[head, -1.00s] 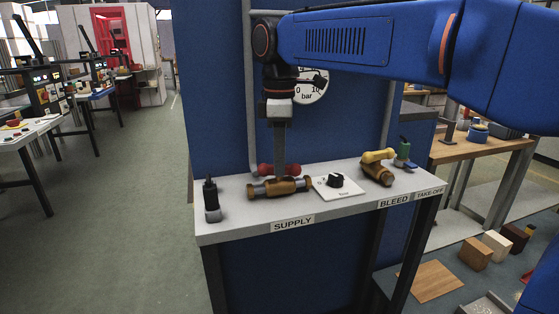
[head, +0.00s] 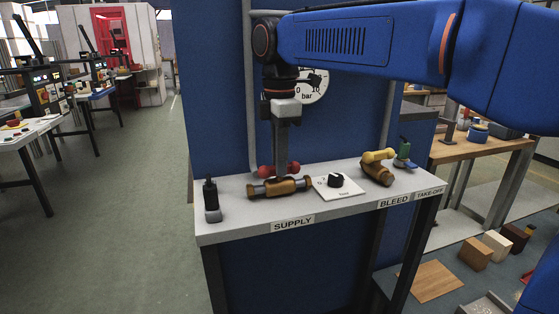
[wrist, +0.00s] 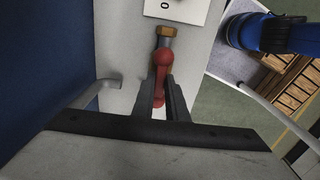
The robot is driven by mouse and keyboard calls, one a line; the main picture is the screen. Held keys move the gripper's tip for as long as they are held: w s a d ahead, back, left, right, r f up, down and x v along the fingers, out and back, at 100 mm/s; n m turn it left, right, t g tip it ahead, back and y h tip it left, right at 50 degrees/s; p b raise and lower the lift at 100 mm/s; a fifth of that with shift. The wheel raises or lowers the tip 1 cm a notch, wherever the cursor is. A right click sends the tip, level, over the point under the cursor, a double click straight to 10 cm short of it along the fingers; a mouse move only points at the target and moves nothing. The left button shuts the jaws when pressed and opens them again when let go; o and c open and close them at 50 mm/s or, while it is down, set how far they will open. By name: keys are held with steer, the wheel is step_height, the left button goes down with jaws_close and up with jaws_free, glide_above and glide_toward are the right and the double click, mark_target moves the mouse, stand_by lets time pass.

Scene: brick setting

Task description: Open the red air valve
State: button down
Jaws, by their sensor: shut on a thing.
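The red valve handle (head: 265,171) sits at the brass supply valve body (head: 280,187) on the grey bench top, behind the SUPPLY label. My gripper (head: 281,174) points down from above and is shut on the red handle, whose ends show on both sides of the fingers. In the wrist view, the red handle (wrist: 161,62) runs between the two dark fingers of my gripper (wrist: 162,100). A brass nut (wrist: 165,31) and grey stem show beyond it. The fingers hide the handle's middle in the head view.
A white plate with a black knob (head: 336,181) lies right of the valve. A yellow-handled brass valve (head: 377,168) stands behind the BLEED label. A black-handled part (head: 211,200) stands at the bench's left end. A gauge (head: 314,87) hangs on the blue panel behind my arm.

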steer(key=c, duration=1.8)
jaws_free()
steer(key=shift+o, duration=0.2)
steer(key=shift+r, duration=0.1)
step_height(320, 180, up, 17)
steer(key=shift+r, duration=0.1)
steer(key=s+d+f+m+t, duration=0.1)
steer(key=s+d+f+m, duration=0.35)
steer(key=d+f, duration=0.4)
steer(key=s+d+f+m+t, duration=0.1)
steer(key=s+d+f+m, duration=0.2)
steer(key=d+f+m, duration=0.5)
steer(key=s+d+f+m+t, duration=0.1)
steer(key=s+d+f+m, duration=0.2)
steer(key=f, duration=0.4)
steer(key=s+d+f+m+t, duration=0.1)
steer(key=s+d+f+m, duration=0.2)
steer(key=s+f, duration=0.3)
steer(key=s+d+f+m, duration=0.3)
steer(key=s+d+f, duration=0.1)
steer(key=f, duration=0.5)
steer(key=shift+s+d+t, duration=0.25)
steer(key=shift+d+t, duration=0.15)
steer(key=shift+d, duration=0.1)
